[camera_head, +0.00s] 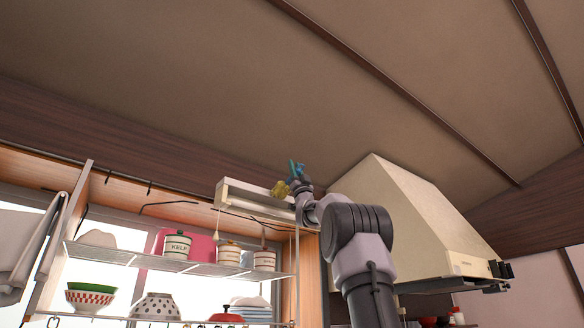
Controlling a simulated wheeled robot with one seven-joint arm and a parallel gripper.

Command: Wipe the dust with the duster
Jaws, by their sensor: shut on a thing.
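My gripper (296,180) is raised high, at the right end of a pale box-shaped fixture, and is shut on the duster. The duster has a yellow head (280,189) and what looks like a teal handle sticking up above the gripper. The yellow head is at the top right of the long pale fixture (237,197), touching it or just in front; I cannot tell which. No dust can be made out at this size. My arm partly hides the fixture's right end.
A cream range hood (415,215) stands close to the right of my arm. Below the fixture, a wire dish rack (110,256) holds canisters (177,245), bowls (158,307) and stacked plates (250,308). A cloth (28,250) hangs at left. The ceiling is above.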

